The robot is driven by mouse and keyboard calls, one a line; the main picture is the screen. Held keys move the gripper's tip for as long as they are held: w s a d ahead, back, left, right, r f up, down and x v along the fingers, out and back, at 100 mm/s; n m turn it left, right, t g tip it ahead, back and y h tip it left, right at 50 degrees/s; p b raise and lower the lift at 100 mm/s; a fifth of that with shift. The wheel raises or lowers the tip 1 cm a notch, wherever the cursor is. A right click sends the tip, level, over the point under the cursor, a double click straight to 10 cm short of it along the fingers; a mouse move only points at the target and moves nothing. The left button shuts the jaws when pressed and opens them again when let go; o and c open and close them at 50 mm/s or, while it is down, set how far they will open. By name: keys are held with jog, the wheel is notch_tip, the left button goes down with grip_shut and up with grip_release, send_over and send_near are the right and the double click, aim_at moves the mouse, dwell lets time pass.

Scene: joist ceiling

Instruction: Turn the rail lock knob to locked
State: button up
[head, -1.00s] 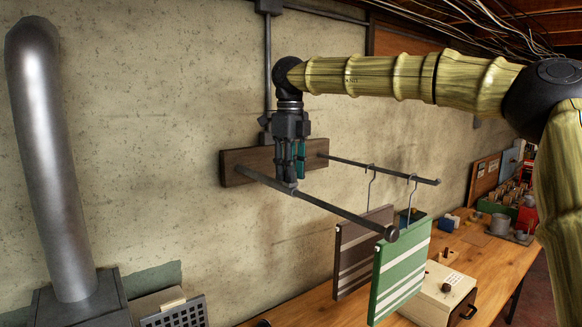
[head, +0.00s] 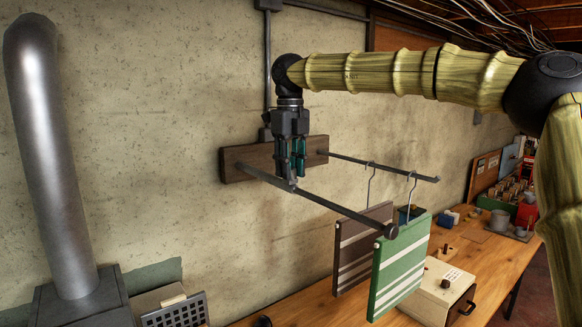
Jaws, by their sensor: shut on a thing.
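My gripper (head: 292,178) points straight down at the front rail (head: 340,209), close to the wooden wall board (head: 236,165). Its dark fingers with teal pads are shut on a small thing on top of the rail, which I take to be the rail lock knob. The fingers hide nearly all of the knob, so its setting and markings cannot be read.
A back rail (head: 400,173) runs beside the front one. A brown striped panel (head: 350,250) and a green striped panel (head: 402,265) hang on hooks. Below, the wooden bench (head: 497,262) carries a cream box (head: 430,300) with a dark knob. A metal duct (head: 50,160) stands left.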

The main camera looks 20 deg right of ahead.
jog(key=o, duration=1.1)
jog(key=shift+d, duration=0.1)
jog(key=shift+c, duration=0.2)
notch_tip(320, 180, up, 12)
jog(key=shift+w, duration=0.1)
